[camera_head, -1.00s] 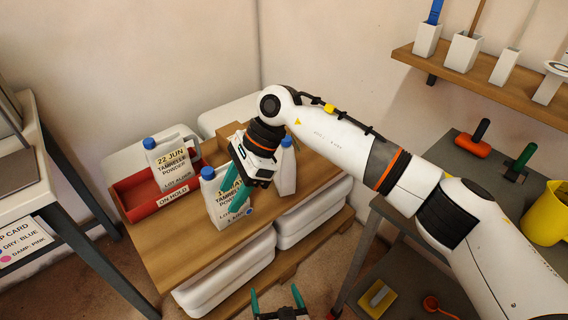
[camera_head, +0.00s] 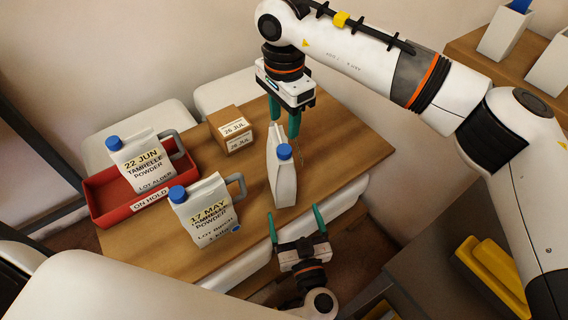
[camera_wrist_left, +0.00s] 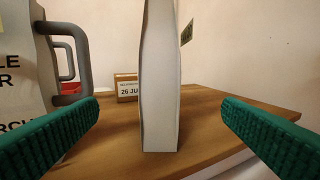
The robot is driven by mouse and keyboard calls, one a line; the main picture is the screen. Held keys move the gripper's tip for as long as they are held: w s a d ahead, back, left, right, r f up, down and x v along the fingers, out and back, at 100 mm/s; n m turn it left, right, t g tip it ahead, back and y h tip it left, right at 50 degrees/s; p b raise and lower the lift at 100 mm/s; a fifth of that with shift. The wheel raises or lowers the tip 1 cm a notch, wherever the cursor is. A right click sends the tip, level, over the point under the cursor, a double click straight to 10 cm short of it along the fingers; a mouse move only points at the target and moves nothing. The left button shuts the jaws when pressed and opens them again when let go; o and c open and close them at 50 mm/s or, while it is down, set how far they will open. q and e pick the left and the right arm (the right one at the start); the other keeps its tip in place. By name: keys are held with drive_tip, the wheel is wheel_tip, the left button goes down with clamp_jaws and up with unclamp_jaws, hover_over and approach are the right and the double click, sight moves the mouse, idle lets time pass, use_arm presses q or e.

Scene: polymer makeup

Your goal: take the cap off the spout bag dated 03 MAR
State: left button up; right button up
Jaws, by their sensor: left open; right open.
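A white spout bag (camera_head: 282,180) with a blue cap (camera_head: 284,151) stands upright on the wooden table, turned edge-on; its date is hidden. In the left wrist view that bag (camera_wrist_left: 160,80) stands ahead, between my fingers in the picture. A second bag (camera_head: 207,212) reads 17 MAY, a third (camera_head: 143,162) reads 22 JUN; both have blue caps. No visible label reads 03 MAR. My left gripper (camera_head: 295,219) is open and empty at the table's front edge, before the edge-on bag. My right gripper (camera_head: 284,125) is open, pointing down, just behind that bag's top; contact is unclear.
The 22 JUN bag stands in a red tray (camera_head: 144,202) marked ON HOLD. A cardboard box (camera_head: 230,126) marked 26 JUL stands behind. The table (camera_head: 345,150) is clear to the right. A yellow object (camera_head: 490,265) lies on the grey surface at lower right.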

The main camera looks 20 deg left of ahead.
sight(286, 190)
use_arm(q)
drive_tip(key=x, duration=1)
drive_tip(key=shift+w+a, duration=0.2)
drive_tip(key=shift+w, duration=0.15)
